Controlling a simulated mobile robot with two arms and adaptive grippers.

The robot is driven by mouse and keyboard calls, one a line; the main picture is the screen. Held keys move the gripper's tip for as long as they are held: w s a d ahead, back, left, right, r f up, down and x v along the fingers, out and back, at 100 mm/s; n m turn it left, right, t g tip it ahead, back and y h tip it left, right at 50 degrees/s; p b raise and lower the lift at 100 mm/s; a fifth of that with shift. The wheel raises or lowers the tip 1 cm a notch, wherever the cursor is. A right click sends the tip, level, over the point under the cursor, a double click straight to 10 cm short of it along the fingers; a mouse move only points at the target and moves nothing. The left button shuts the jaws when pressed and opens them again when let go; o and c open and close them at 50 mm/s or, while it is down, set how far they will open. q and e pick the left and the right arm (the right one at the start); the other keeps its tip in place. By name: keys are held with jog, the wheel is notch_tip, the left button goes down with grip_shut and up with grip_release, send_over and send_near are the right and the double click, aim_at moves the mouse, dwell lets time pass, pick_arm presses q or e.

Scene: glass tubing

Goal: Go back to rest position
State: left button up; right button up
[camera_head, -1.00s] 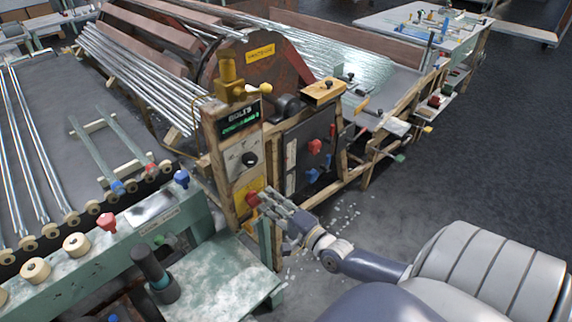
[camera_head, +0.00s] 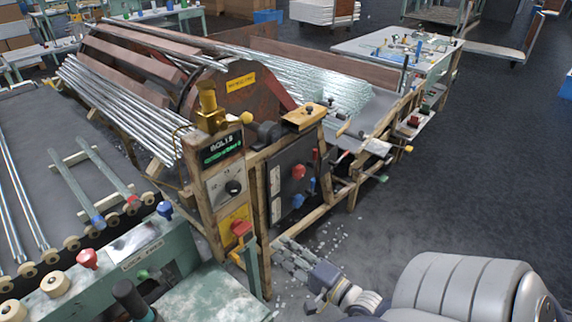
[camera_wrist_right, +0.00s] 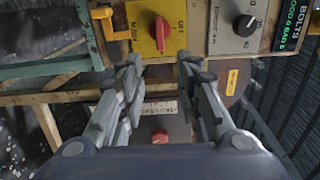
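My right gripper (camera_head: 284,254) is low in front of the machine's control post in the head view. In the right wrist view its two fingers (camera_wrist_right: 160,70) stand apart with nothing between them. The red rotary switch (camera_head: 241,227) sits on a yellow plate on the post, up and left of the gripper. In the wrist view the red switch (camera_wrist_right: 160,33) lies beyond the fingertips and apart from them. My left gripper is in neither view.
A green bench (camera_head: 215,300) stands left of my right gripper. The control panel (camera_head: 298,165) with red and blue knobs is above it. Glass tubes (camera_head: 115,105) lie on the rack behind. The dark floor (camera_head: 480,190) at right is clear.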

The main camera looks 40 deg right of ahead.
jog(key=shift+f, duration=0.1)
jog(key=s+f+n+g+h, duration=0.1)
jog(key=s+f+n+g, duration=0.35)
jog(key=f, duration=0.95)
jog(key=s+f+n+g, duration=0.3)
jog(key=s+f+n, duration=0.15)
jog(key=f, duration=0.85)
jog(key=s+a+f+n+g, duration=0.4)
jog(key=s+a+f+n, duration=0.1)
jog(key=s+f, duration=0.4)
jog(key=s+a+f+n+g, duration=0.5)
jog(key=s+f, duration=0.5)
jog(key=s, duration=0.4)
jog(key=shift+a+n, duration=0.3)
jog(key=shift+a, duration=0.8)
jog(key=shift+s+g, duration=0.1)
jog(key=shift+g, duration=0.15)
